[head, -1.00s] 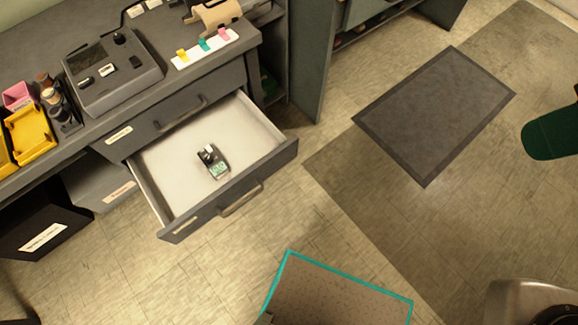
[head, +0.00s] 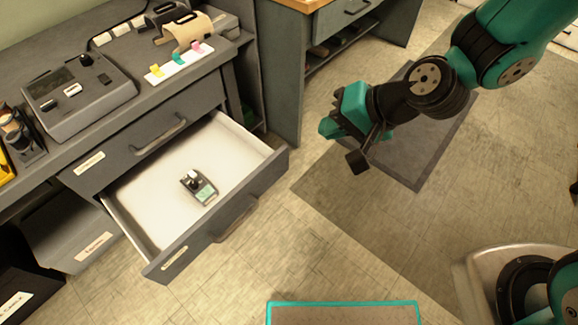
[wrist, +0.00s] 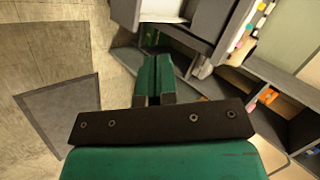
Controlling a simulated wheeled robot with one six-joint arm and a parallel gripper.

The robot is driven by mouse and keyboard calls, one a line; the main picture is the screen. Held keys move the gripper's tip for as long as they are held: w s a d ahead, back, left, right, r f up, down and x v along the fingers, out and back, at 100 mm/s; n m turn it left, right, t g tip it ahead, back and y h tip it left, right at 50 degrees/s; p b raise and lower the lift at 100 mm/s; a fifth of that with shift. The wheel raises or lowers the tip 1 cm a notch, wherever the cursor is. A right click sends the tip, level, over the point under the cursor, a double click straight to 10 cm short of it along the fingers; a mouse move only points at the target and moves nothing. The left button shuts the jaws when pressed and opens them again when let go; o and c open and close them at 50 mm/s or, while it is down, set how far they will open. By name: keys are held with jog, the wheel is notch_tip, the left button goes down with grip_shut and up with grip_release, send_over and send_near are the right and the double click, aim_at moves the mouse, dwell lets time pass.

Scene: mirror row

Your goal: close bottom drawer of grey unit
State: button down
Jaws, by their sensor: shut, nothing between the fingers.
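The bottom drawer (head: 262,208) of the grey unit (head: 130,128) is pulled well out in the head view, with its handle (head: 236,219) on the front. A small dark device with a greenish screen (head: 199,187) lies inside on the pale drawer floor. My gripper (head: 327,128) is to the right of the drawer, apart from it. In the wrist view my gripper (wrist: 155,65) has its green fingers together with nothing between them. Part of an open pale drawer (wrist: 163,10) shows beyond them at the top.
The upper drawer (head: 150,145) is shut. A dark mat (head: 405,172) lies on the floor behind my arm. A teal-edged panel (head: 343,314) is at the bottom. A grey bin (head: 75,235) stands left of the drawer. Floor before the drawer is clear.

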notch_tip(320, 180, down, 15)
jog(key=w+d+m+t+h+b, duration=0.1)
jog(key=w+d+m+t+b, duration=0.15)
jog(key=m, duration=0.35)
send_near(284, 155)
jog(key=shift+t, duration=0.25)
jog(key=x, duration=0.5)
jog(key=shift+s+f, duration=0.15)
jog(key=shift+f, duration=0.35)
jog(key=shift+w+a, duration=0.4)
jog(key=shift+a, duration=0.05)
